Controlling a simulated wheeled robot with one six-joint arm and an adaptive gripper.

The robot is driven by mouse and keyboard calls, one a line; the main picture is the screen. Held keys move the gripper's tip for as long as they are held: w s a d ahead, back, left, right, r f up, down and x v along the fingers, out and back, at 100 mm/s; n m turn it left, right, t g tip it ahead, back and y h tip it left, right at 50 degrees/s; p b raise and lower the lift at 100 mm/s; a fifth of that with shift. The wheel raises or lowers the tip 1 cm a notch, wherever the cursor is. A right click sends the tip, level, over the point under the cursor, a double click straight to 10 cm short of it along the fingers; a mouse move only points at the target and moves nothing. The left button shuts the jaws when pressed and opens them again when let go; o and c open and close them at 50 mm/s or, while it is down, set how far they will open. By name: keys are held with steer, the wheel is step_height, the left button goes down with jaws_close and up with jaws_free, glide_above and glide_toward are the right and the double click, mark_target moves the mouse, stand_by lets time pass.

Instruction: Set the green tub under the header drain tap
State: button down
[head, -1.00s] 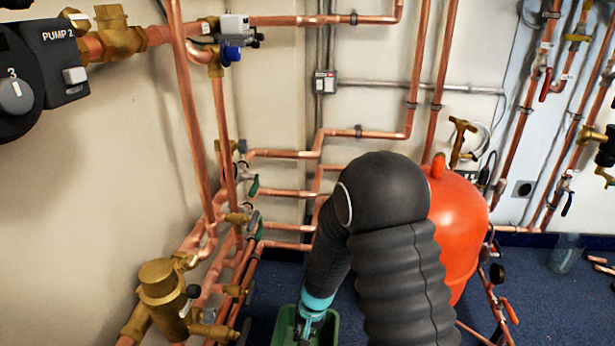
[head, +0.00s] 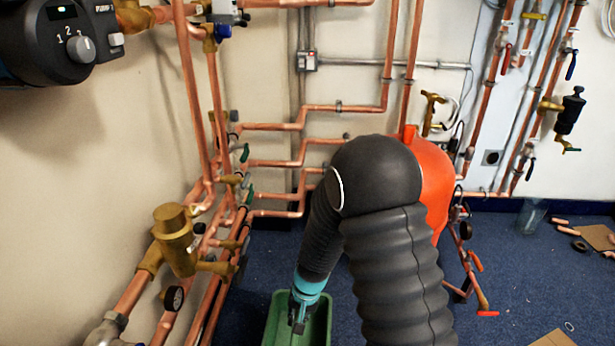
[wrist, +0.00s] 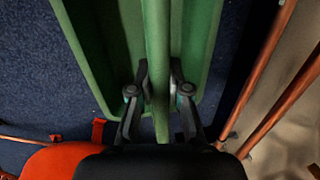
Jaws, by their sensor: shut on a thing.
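The green tub (head: 279,320) is at the bottom of the head view, cut off by the frame edge. My gripper (head: 298,322) points down into it. In the wrist view my gripper (wrist: 160,92) is shut on a green bar that runs along the middle of the tub (wrist: 207,40), with a hollow on each side. Whether the tub touches the blue floor, I cannot tell. A tap with a red handle (head: 487,313) sits low at the right, beyond my arm. I cannot tell which tap is the header drain tap.
Copper pipes with brass fittings (head: 174,235) and gauges line the left wall, close to the tub. A red-orange vessel (head: 436,185) stands behind my arm. Cardboard (head: 598,237) and pipe offcuts lie on the floor at right. Blue floor (head: 400,333) shows around them.

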steer(key=n, duration=0.1)
steer(key=r+n, duration=0.1)
steer(key=shift+s+a+n+g, duration=0.15)
steer(key=shift+s+n+g, duration=0.15)
steer(key=shift+n, duration=0.1)
steer(key=w+d+r+p, duration=0.2)
steer(key=d+r+p, duration=0.1)
steer(key=d, duration=0.6)
steer(key=w+d+r+m+p, duration=0.1)
steer(key=w+d+r+p, duration=0.2)
steer(key=d, duration=0.7)
steer(key=shift+d+r+m, duration=0.2)
steer(key=shift+r+m, duration=0.1)
steer(key=shift+r, duration=0.3)
